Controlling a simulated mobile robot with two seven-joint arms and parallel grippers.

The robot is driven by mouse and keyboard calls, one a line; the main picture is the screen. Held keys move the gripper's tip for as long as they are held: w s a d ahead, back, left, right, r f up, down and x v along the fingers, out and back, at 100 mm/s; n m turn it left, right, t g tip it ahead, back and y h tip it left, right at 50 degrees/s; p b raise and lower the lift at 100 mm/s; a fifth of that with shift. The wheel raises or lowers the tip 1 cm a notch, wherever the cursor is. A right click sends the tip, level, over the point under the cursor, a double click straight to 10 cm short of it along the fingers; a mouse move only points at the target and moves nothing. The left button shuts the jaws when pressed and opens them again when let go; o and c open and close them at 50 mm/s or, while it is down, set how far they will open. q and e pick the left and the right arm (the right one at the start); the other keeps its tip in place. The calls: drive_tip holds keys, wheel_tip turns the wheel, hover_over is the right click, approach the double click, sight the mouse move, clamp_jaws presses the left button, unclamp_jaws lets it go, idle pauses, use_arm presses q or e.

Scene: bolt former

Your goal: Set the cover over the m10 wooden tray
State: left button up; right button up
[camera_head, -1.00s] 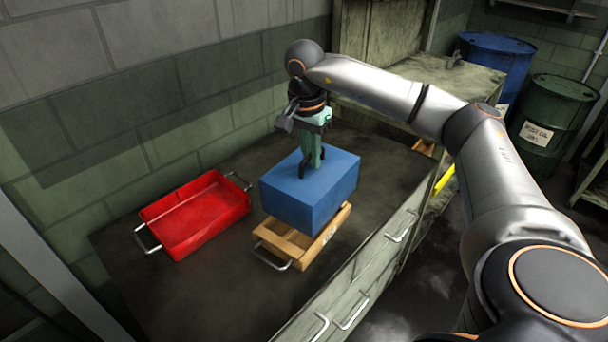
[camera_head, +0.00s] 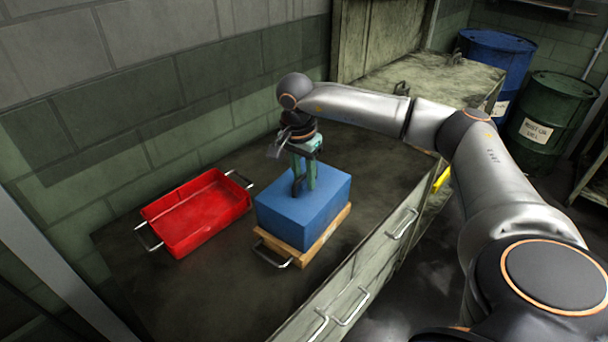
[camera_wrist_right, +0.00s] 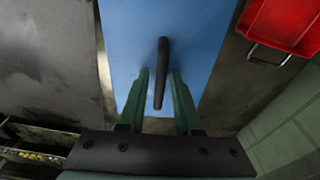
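The cover is a blue box (camera_head: 305,205) with a dark bar handle (camera_wrist_right: 162,72) on top. It sits level over the wooden tray (camera_head: 309,252), whose lower wooden edge and front metal handle (camera_head: 272,256) show beneath it. The inside of the tray is hidden. My right gripper (camera_head: 304,188) points down at the top of the cover. In the wrist view its green fingers (camera_wrist_right: 160,80) stand on either side of the handle, with a strip of blue between each finger and the bar, so it looks open around it. My left gripper is not in view.
A red tray (camera_head: 196,213) with metal handles stands left of the wooden tray on the dark worktop (camera_head: 225,290), with a gap between them. The brick wall (camera_head: 130,130) is behind. Drawer handles (camera_head: 403,224) line the bench front. Blue (camera_head: 497,62) and green (camera_head: 545,135) drums stand back right.

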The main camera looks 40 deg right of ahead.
drive_tip(key=shift+o, duration=0.6)
drive_tip(key=shift+r, duration=0.1)
wheel_tip(320, 180, up, 12)
drive_tip(key=a, duration=0.1)
drive_tip(key=shift+s+a+b, duration=0.15)
drive_tip(key=shift+a+b, duration=0.1)
drive_tip(key=shift+b, duration=0.15)
